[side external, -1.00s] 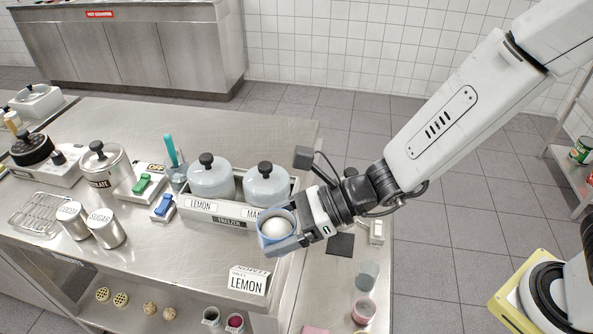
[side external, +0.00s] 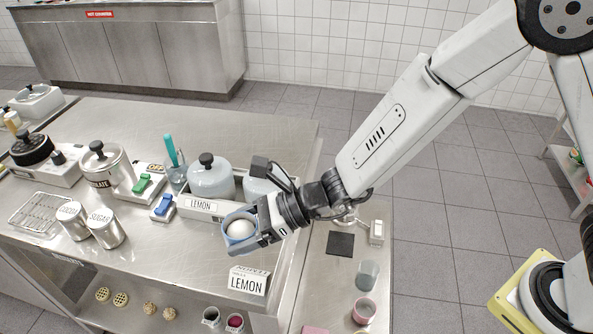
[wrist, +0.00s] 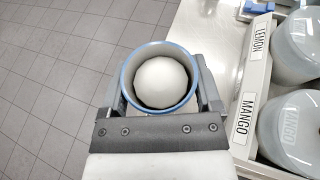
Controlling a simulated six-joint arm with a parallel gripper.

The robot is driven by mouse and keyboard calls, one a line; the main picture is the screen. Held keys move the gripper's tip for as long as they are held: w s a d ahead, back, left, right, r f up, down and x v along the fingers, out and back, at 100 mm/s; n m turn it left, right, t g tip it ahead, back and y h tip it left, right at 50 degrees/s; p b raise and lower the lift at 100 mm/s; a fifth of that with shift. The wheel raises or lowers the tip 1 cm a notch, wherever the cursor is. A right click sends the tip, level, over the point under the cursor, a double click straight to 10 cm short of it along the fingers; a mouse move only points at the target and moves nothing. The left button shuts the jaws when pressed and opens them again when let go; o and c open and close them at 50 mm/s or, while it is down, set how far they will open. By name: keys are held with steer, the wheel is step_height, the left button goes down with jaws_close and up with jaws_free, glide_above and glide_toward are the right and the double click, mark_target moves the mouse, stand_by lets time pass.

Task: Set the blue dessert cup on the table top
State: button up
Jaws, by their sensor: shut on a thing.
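The blue dessert cup (side external: 227,246) holds a round white scoop (side external: 241,231). It sits between the fingers of my gripper (side external: 246,240), which is shut on it. In the wrist view the cup's blue rim (wrist: 124,82) is seen from above, with a finger on each side, and the scoop (wrist: 161,82) fills most of it. The cup looks roughly upright. In the side view it overlaps the steel table top (side external: 150,262), in front of the freezer box; its height above the table is hard to tell.
The freezer box (side external: 200,206) with lidded tubs (side external: 210,178) stands behind the cup. A LEMON card (side external: 248,281) stands in front, near the table's front edge. Metal SUGAR and COCOA tins (side external: 106,228) are to the left. Bare steel lies between tins and card.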

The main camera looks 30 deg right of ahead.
glide_above(218, 262)
steer(key=s, duration=0.1)
steer(key=f, duration=0.5)
steer(key=shift+d+f, duration=0.2)
steer(key=shift+d, duration=0.2)
steer(key=shift+w+a+f, duration=0.25)
steer(key=shift+w+f, duration=0.1)
steer(key=shift+f, duration=0.15)
steer(key=shift+w+a+f, duration=0.15)
steer(key=shift+w+f, duration=0.05)
steer(key=shift+f, duration=1.65)
steer(key=shift+f, duration=0.1)
steer(key=o, duration=1.1)
